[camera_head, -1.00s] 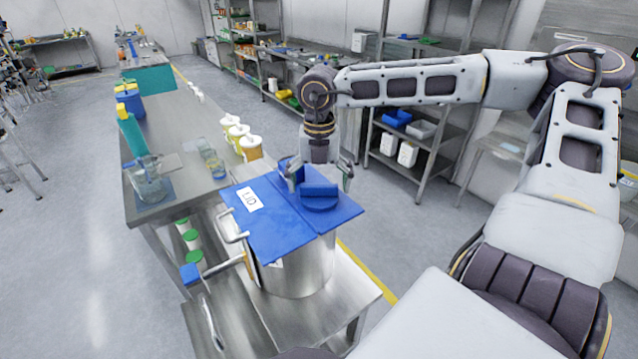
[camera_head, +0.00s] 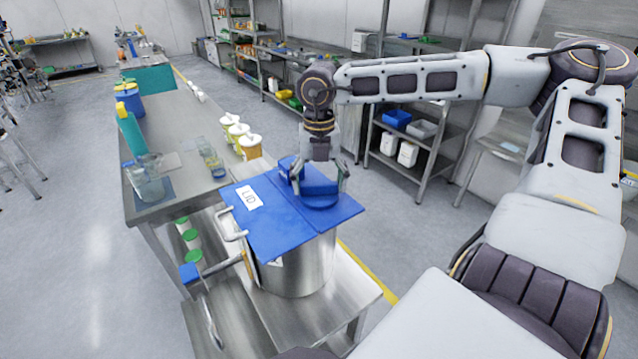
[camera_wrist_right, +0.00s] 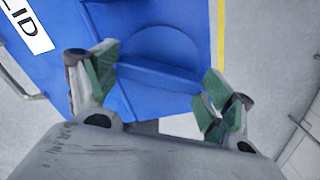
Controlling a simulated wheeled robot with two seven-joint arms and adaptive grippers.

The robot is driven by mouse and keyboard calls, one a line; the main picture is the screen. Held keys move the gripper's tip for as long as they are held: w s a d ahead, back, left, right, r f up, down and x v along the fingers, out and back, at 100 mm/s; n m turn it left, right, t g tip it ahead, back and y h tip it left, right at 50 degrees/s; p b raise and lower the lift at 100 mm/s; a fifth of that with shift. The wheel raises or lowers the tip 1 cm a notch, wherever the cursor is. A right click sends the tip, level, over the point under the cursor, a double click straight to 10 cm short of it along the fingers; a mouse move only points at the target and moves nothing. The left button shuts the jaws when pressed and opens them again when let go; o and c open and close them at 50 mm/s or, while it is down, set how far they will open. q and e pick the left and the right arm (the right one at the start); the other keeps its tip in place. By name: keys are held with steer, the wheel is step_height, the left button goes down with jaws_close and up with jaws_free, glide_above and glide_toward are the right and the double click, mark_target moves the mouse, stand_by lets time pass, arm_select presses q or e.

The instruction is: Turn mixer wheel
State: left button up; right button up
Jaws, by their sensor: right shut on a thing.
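The mixer wheel (camera_head: 320,200) is a blue round disc with a raised bar across it. It sits on the right part of the blue lid of a steel pot (camera_head: 298,265). My right gripper (camera_head: 320,180) points down over the wheel and is shut on its raised bar. In the right wrist view the green-padded fingers of the gripper (camera_wrist_right: 160,84) stand at the two ends of the bar, and the wheel (camera_wrist_right: 165,48) shows between and beyond them. My left gripper is not in view.
The blue lid (camera_head: 280,225) carries a white "LID" label. A blue-ended lever (camera_head: 190,272) sticks out left of the pot. A steel bench (camera_head: 180,110) with jars and yellow-and-white containers runs behind it. A shelf rack (camera_head: 425,140) stands behind my right arm.

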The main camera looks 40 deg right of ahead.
steer(key=shift+n+b, duration=0.35)
steer(key=shift+n, duration=0.15)
steer(key=shift+f+n, duration=0.1)
steer(key=shift+n, duration=0.2)
steer(key=shift+n+b, duration=0.8)
steer(key=shift+n, duration=0.2)
steer(key=n+b, duration=0.1)
steer(key=n, duration=0.2)
steer(key=n+b, duration=0.1)
steer(key=n, duration=0.3)
steer(key=shift+n, duration=0.7)
steer(key=n, duration=0.5)
steer(key=shift+n, duration=2.3)
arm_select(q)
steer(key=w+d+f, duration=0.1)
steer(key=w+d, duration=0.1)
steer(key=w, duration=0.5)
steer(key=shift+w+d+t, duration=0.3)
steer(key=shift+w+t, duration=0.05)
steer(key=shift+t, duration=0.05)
arm_select(e)
steer(key=shift+n, duration=1.1)
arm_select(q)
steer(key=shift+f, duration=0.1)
